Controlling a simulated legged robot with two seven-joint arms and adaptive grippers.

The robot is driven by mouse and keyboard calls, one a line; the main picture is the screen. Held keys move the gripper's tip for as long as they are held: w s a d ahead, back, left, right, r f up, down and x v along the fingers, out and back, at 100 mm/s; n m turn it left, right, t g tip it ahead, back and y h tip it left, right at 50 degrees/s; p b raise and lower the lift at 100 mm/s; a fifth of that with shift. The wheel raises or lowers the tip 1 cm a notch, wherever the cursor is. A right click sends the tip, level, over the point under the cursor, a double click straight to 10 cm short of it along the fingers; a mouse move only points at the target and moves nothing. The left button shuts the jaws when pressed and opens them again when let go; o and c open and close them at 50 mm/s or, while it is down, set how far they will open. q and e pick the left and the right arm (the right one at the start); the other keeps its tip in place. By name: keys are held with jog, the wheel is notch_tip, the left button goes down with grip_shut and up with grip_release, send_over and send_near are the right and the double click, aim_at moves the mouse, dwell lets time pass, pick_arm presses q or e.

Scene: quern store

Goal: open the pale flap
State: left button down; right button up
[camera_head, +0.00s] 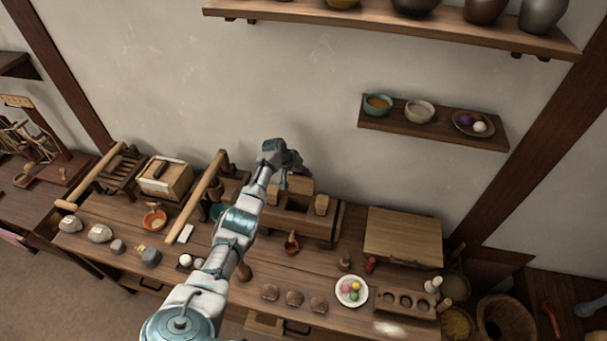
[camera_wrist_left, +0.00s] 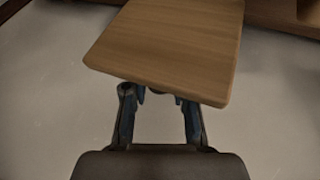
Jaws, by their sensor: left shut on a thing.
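The pale flap (camera_wrist_left: 170,45) is a flat wooden panel that fills the top middle of the left wrist view. My left gripper (camera_wrist_left: 160,95) is at its near edge, shut on it, with the fingertips partly hidden by the panel. In the head view my left gripper (camera_head: 291,161) is by the wall, above and behind a dark wooden chest. A small pale wooden piece (camera_head: 300,186) stands just below the gripper there, apparently the same flap. The contact itself is too small to make out in the head view. My right gripper is not in view.
The chest (camera_head: 318,229) stands at the back of a crowded workbench. A wooden box with a sloping lid (camera_head: 403,236) is to its right, a wooden handle bar (camera_head: 196,197) to its left. A plate of coloured balls (camera_head: 351,291) is in front. A wall shelf (camera_head: 440,130) holds bowls.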

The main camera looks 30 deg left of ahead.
pick_arm(q)
jog(key=shift+f, duration=0.15)
dwell(0.3)
jog(key=c, duration=1)
grip_release()
jog(key=shift+o, duration=0.4)
jog(key=shift+w+a+f, duration=0.15)
jog(key=v, duration=1.2)
jog(key=shift+f, duration=0.1)
